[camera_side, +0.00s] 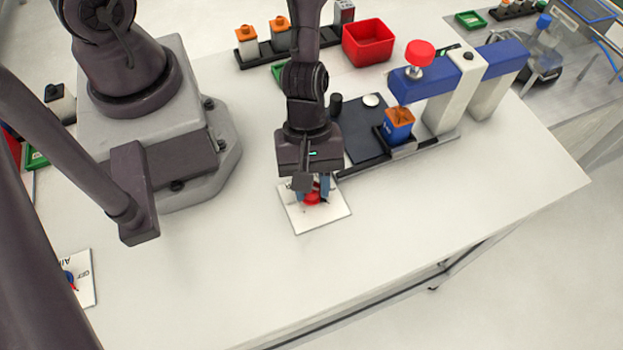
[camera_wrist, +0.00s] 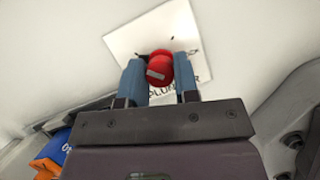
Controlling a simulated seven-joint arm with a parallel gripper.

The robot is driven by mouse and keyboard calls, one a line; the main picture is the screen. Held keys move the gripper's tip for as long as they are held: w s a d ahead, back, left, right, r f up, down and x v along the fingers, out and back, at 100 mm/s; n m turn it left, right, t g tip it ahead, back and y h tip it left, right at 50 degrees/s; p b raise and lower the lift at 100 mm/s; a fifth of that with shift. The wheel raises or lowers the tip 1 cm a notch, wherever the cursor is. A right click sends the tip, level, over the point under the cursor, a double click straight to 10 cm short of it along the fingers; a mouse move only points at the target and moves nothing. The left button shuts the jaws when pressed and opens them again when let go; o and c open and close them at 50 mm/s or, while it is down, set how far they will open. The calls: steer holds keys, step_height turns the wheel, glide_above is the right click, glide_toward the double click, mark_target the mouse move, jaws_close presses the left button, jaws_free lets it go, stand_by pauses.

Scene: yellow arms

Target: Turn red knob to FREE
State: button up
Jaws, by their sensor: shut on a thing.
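The red knob (camera_side: 312,199) sits on a white square plate (camera_side: 316,221) on the table. In the wrist view the knob (camera_wrist: 159,68) is round, with a pale bar mark on it, between the blue fingers of my gripper (camera_wrist: 160,75). My gripper (camera_side: 313,190) points down over the plate and is shut on the knob. Part of a black word, "PLUN...", shows on the plate in the wrist view; the fingers hide other lettering. The word FREE cannot be read in either view.
A blue and white press with a red top (camera_side: 420,53) stands to the right, with an orange-topped blue block (camera_side: 398,125) under it. A red bin (camera_side: 368,42) stands behind. Another labelled plate (camera_side: 80,279) lies at lower left. The table's front is clear.

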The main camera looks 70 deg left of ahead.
stand_by(0.3)
steer(key=o, duration=0.9)
steer(key=shift+v, duration=6.5)
steer(key=a+r+m+t+y, duration=0.1)
steer(key=a+r+m+t, duration=0.1)
steer(key=a+r+m, duration=0.2)
steer(key=s+a+r+m+t+y, duration=0.1)
steer(key=a+r+m, duration=0.3)
steer(key=r, duration=0.6)
steer(key=a+r+m+t+y, duration=0.2)
steer(key=a+r+m+t, duration=0.1)
steer(key=r+m, duration=0.4)
steer(key=shift+s+a+r+t, duration=0.15)
steer(key=shift+a+r+t, duration=0.2)
steer(key=shift+a, duration=0.35)
